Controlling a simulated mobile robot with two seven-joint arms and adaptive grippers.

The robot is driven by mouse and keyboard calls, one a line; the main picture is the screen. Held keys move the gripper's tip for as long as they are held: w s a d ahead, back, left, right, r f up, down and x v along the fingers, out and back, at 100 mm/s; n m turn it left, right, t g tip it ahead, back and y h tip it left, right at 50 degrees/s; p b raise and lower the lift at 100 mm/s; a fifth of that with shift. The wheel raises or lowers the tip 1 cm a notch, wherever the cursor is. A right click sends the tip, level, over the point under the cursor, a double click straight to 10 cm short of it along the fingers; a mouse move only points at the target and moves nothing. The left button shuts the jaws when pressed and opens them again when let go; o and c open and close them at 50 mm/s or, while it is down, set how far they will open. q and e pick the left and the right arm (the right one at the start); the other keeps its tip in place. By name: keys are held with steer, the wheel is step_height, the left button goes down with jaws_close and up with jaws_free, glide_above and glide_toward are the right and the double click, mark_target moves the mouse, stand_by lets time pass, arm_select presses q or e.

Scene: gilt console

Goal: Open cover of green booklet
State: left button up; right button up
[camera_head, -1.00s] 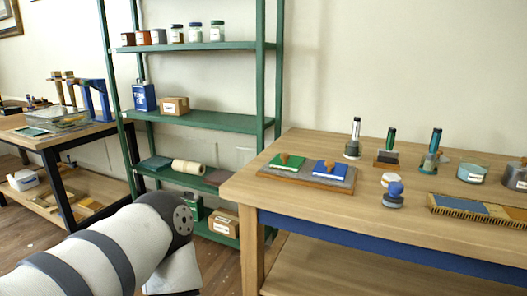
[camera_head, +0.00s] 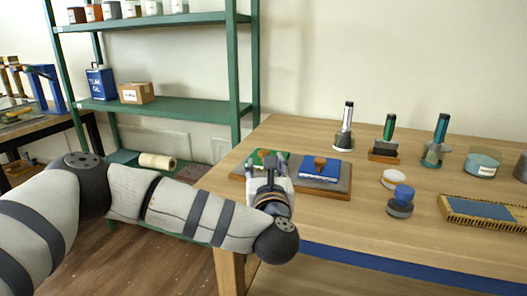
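The green booklet (camera_head: 281,154) lies on a grey, wood-edged board (camera_head: 335,190) at the table's left end. My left gripper (camera_head: 270,165) is over the green booklet and hides most of it. Only the booklet's upper part shows, with a bit of its brown tab (camera_head: 263,153). My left gripper's fingers are small and partly hidden by its own body, so I cannot tell whether they are open or touch the booklet. A blue booklet (camera_head: 319,170) with a brown knob lies to the right on the same board. My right gripper is not in view.
Stamp-like tools (camera_head: 344,128) stand behind the board. A blue-topped round piece (camera_head: 402,199), a white disc (camera_head: 394,179) and a brush-edged tray (camera_head: 488,213) lie to the right. A green shelf (camera_head: 165,110) stands behind left. The table's front middle is clear.

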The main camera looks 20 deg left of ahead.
mark_target(264, 151)
arm_select(q)
steer(key=x, duration=0.7)
steer(key=shift+w+a+f, duration=0.1)
steer(key=shift+w, duration=0.25)
jaws_close()
